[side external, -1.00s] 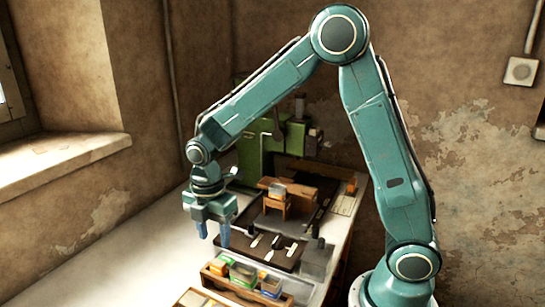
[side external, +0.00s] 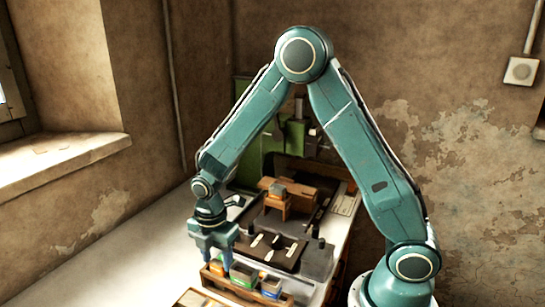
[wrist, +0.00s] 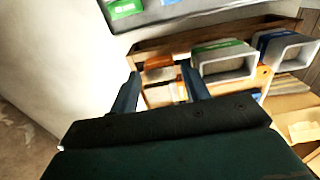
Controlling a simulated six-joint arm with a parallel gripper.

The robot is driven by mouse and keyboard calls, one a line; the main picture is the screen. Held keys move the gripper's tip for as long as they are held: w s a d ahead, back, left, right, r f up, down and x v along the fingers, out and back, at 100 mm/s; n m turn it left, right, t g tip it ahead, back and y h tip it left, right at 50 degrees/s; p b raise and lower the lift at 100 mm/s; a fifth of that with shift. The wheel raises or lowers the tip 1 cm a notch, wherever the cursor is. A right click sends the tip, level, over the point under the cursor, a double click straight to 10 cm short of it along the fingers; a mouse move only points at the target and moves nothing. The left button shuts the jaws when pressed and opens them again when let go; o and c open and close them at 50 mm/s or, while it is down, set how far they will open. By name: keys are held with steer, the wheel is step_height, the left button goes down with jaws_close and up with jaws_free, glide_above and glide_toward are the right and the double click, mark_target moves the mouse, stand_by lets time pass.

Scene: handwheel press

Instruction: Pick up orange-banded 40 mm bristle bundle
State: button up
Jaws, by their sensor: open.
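My gripper (side external: 213,267) is open, its two blue fingers pointing down over the left end of the wooden rack (side external: 232,290). In the wrist view, the open fingertips (wrist: 160,70) stand to either side of an orange-topped item (wrist: 158,62) with a pale part below it. It appears to lie in the rack's left end; whether it is the orange-banded bundle or an orange-labelled bin, I cannot tell. The side view shows orange (side external: 217,268) between the fingers. Nothing is visibly held. Contact between fingers and item cannot be made out.
A dark board (side external: 272,252) with pale pieces, a wooden block (side external: 290,190) and a green press (side external: 246,165) stand behind. The white table is clear at left.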

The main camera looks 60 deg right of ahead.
mark_target(219, 269)
steer(key=shift+f, duration=1.05)
steer(key=c, duration=0.7)
steer(key=shift+c, duration=0.2)
steer(key=shift+r, duration=0.15)
step_height(219, 269, up, 20)
stand_by(0.5)
